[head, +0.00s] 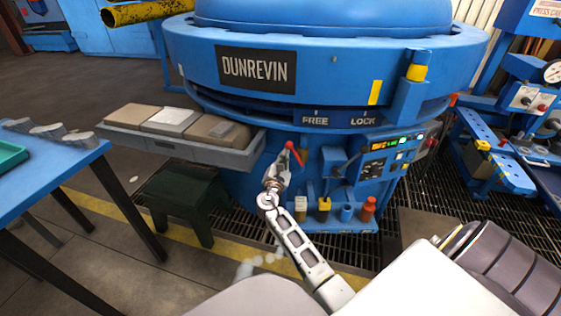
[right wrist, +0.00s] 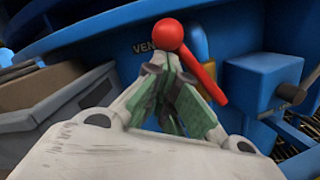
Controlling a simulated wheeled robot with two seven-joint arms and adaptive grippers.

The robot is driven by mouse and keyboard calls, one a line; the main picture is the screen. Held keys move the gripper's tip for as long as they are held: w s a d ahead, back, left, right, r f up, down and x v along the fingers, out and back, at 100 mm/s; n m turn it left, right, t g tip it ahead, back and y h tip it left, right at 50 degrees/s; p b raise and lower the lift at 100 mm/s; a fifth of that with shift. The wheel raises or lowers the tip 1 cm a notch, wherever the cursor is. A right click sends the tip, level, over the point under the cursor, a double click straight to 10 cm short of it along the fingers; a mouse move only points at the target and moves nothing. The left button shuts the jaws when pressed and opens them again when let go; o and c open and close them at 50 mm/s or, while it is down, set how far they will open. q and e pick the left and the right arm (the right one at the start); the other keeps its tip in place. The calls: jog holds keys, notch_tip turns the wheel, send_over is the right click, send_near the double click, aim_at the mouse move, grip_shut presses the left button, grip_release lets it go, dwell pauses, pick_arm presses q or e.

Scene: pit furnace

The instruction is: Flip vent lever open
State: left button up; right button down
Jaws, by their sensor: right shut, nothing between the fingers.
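The vent lever is red with a round knob, and it shows on the front of the blue furnace (head: 330,95) in the head view (head: 291,148). In the right wrist view the lever (right wrist: 168,34) has its knob just beyond my fingertips, and its red arm slants down to the right. My right gripper (head: 281,160) is shut and empty, right at the lever. Its green-padded fingers (right wrist: 172,75) overlap the lever in the wrist view; I cannot tell whether they touch it. A label starting "VEN" is partly hidden behind the knob. My left gripper is not in view.
A grey tray (head: 228,157) with blocks juts out left of the lever. A control panel (head: 385,160) with a small crank is to the right. A blue table (head: 50,180) is at the left.

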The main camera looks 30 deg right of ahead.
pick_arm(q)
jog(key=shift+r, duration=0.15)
pick_arm(e)
jog(key=shift+s+d+r+m+g, duration=0.15)
jog(key=shift+s+d+r+m, duration=0.3)
jog(key=shift+m, duration=0.6)
jog(key=shift+s+d+r+m+g, duration=0.25)
jog(key=shift+d+r+m, duration=0.2)
jog(key=shift+m, duration=0.65)
jog(key=shift+s+d+r+m+g, duration=0.1)
jog(key=shift+s+d+r+m, duration=0.35)
jog(key=shift+m, duration=0.6)
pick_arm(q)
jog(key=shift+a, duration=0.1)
